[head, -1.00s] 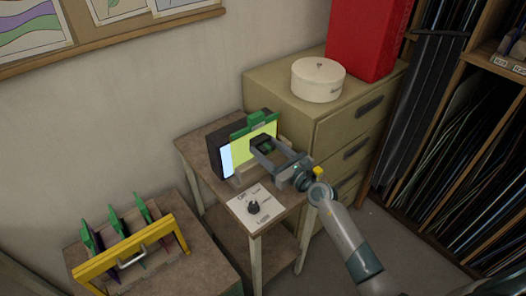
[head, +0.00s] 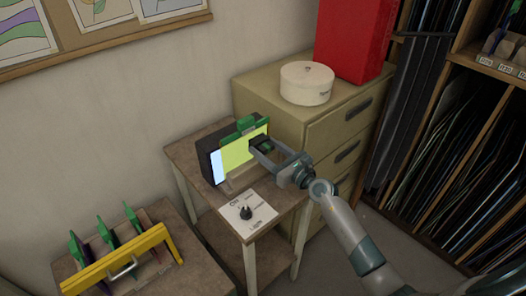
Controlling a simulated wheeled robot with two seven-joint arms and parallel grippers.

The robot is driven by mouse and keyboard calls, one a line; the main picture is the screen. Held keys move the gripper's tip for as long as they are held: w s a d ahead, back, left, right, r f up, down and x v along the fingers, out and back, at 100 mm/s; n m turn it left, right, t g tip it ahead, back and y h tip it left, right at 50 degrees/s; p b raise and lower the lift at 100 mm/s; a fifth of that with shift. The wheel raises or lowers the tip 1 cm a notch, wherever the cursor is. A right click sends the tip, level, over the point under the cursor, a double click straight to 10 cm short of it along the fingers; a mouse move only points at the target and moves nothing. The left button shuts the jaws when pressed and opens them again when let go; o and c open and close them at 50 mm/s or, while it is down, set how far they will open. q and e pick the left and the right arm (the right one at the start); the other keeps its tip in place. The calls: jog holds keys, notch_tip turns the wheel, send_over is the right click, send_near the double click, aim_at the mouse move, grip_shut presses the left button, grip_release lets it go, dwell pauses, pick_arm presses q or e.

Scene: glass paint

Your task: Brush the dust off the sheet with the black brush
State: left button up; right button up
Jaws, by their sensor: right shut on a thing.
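The sheet (head: 232,155) is a lit yellow-green pane with a pale blue left end, standing upright against a dark box (head: 208,163) on the small table. A green clip (head: 246,124) sits on its top edge. My right gripper (head: 261,147) is in front of the sheet's right part, shut on a small dark thing that looks like the black brush. The fingers hide most of it, and I cannot tell whether it touches the sheet. Dust cannot be made out at this size. My left gripper is not in view.
A white card (head: 260,214) with a dark knob (head: 246,213) lies at the small table's front. A yellow-barred rack (head: 120,258) with green-topped pieces stands lower left. A drawer cabinet (head: 325,128) with a round white box (head: 306,83) and a red box (head: 355,40) stands behind right.

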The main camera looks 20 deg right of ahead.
jog(key=shift+w+d+r+b, duration=0.1)
jog(key=shift+w+d+b, duration=0.15)
jog(key=shift+d, duration=0.3)
jog(key=shift+w+d+b, duration=0.15)
jog(key=shift+w+d, duration=0.05)
jog(key=shift+d, duration=0.35)
jog(key=shift+s+a+p, duration=0.25)
jog(key=shift+a+p, duration=0.35)
jog(key=shift+a, duration=0.05)
jog(key=shift+s+a+p, duration=0.25)
jog(key=shift+a+p, duration=0.3)
jog(key=shift+a, duration=0.1)
jog(key=shift+s+a, duration=0.15)
jog(key=shift+a, duration=0.35)
